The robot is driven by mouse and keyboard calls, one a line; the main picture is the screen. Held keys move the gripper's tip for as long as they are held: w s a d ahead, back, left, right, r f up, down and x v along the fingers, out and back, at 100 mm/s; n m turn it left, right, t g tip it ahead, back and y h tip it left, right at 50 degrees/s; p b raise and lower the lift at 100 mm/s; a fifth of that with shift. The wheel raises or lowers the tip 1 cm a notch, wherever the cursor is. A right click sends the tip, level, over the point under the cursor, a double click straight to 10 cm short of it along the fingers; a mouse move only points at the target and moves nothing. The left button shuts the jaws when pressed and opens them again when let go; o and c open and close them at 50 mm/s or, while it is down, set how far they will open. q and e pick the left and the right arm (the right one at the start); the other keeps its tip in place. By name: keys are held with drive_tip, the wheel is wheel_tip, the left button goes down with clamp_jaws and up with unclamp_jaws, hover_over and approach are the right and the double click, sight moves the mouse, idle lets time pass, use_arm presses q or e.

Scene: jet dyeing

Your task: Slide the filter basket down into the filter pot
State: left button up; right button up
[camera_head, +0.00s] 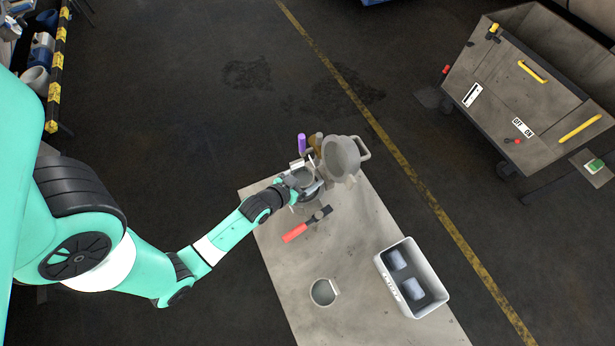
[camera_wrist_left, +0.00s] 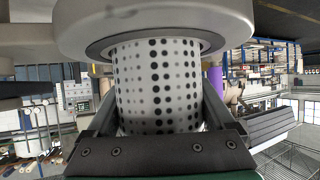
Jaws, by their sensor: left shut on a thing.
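In the left wrist view, the filter basket (camera_wrist_left: 158,85), a pale cylinder with rows of dark holes, is between the fingers of my left gripper (camera_wrist_left: 155,120), which is shut on it. A wide grey rim (camera_wrist_left: 160,22) with a dark ring crosses the basket's end at the top of the picture; I cannot tell whether it belongs to basket or pot. In the head view, my left gripper (camera_head: 306,184) is at the table's far end, hiding most of the basket. A grey round vessel-like part with a handle (camera_head: 341,158) is tilted beside it. How deep the basket sits is hidden.
The table (camera_head: 285,265) holds a red-handled hammer-like tool (camera_head: 305,225), a small grey cup (camera_head: 323,292) and a white bin (camera_head: 435,296) with two bluish items. A purple upright object (camera_head: 301,142) stands behind the gripper. A large grey machine (camera_head: 530,90) stands at the right.

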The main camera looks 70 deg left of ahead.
use_arm(q)
drive_tip(key=shift+f+b, duration=0.45)
drive_tip(key=shift+f, duration=0.15)
drive_tip(key=o, duration=1.3)
drive_tip(key=shift+f, duration=0.1)
drive_tip(key=shift+s+d+r+p, duration=0.15)
drive_tip(key=shift+s+r+p, duration=0.1)
drive_tip(key=shift+r+p, duration=0.15)
drive_tip(key=shift+s+d+r+p, duration=0.1)
drive_tip(key=shift+s+r+p, duration=0.15)
drive_tip(key=shift+r, duration=0.25)
drive_tip(key=p+v, duration=0.1)
drive_tip(key=v, duration=1)
drive_tip(key=shift+p, duration=0.3)
drive_tip(key=shift+w, duration=0.1)
